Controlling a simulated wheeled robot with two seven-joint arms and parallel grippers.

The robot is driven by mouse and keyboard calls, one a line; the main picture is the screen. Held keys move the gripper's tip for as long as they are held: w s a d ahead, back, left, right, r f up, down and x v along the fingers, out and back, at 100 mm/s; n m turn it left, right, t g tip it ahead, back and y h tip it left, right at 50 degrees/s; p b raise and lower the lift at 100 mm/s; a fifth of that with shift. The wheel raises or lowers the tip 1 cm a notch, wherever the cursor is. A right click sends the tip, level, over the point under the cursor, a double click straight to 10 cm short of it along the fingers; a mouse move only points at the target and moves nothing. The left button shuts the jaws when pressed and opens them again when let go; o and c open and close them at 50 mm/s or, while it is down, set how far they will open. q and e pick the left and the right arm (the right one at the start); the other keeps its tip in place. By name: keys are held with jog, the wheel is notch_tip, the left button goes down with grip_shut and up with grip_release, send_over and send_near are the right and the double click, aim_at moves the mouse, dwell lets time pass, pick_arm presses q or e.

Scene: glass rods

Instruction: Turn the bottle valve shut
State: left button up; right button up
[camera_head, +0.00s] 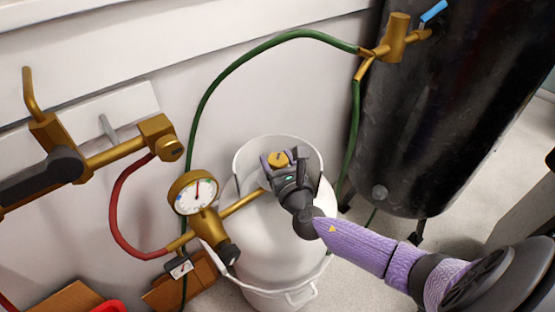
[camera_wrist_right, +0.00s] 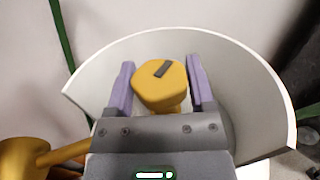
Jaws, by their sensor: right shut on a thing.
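The white bottle (camera_head: 270,240) stands on the floor against the wall. Its brass valve knob (camera_head: 278,158) sits at the top, inside a white curved collar (camera_head: 245,152). My right gripper (camera_head: 279,160) reaches in from the right, with its fingers around the knob. In the right wrist view the yellow knob (camera_wrist_right: 160,85), with a dark bar mark slanting on its top, sits between the two purple fingers (camera_wrist_right: 159,88) of this gripper. A thin gap seems to show beside the knob there, but the jaws are shut on it. My left gripper is not in view.
A pressure gauge (camera_head: 193,192) on a brass regulator is left of the bottle. A green hose (camera_head: 230,70) arcs to a brass fitting (camera_head: 395,38) by a large black tank (camera_head: 450,110). A red hose (camera_head: 115,205) hangs from wall pipework (camera_head: 110,155) at the left.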

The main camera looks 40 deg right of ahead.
jog(key=c, duration=0.3)
jog(key=shift+r+m+g+h+p, duration=0.1)
jog(key=shift+m+g+h+p, duration=0.45)
jog(key=shift+m+h, duration=0.6)
jog(key=m+g+h, duration=0.1)
jog(key=h, duration=0.1)
jog(key=shift+h, duration=0.35)
jog(key=m+g+h, duration=0.2)
jog(key=h, duration=0.1)
jog(key=shift+m+g, duration=0.25)
jog(key=shift+m, duration=0.1)
jog(key=shift+m+g+h, duration=0.7)
jog(key=shift+g+h, duration=0.1)
jog(key=shift+g, duration=0.1)
